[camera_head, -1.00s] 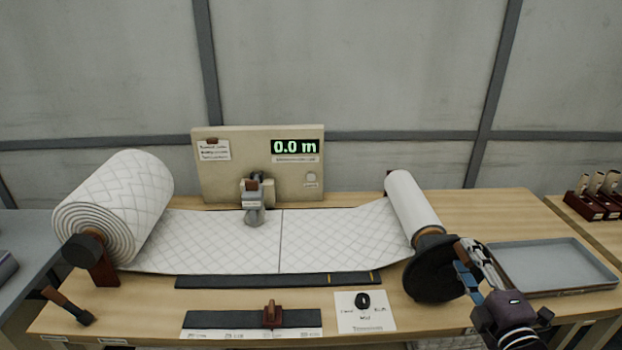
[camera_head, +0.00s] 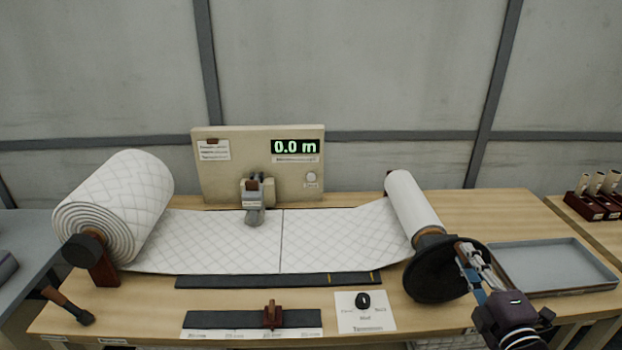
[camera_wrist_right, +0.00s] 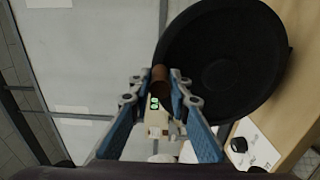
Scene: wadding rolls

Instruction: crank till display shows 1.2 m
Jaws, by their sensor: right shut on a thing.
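The display (camera_head: 294,147) on the beige panel (camera_head: 235,175) reads 0.0 m. A large wadding roll (camera_head: 115,205) sits at the left, and its quilted sheet (camera_head: 335,235) runs flat across the table to a small white take-up roll (camera_head: 413,200) at the right. A black crank disc (camera_head: 425,280) is on the near end of the take-up roll. My right gripper (camera_head: 467,257) is at the disc's right edge, shut on the brown crank handle. The handle (camera_wrist_right: 159,74) shows between the fingers in the right wrist view. My left gripper is not in view.
A grey tray (camera_head: 552,265) lies right of the disc. A grey clamp-like device (camera_head: 254,205) stands over the sheet. A black knob (camera_head: 363,300) on a white card, a dark slider rail (camera_head: 235,319) and a dark-handled lever (camera_head: 68,306) are along the front.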

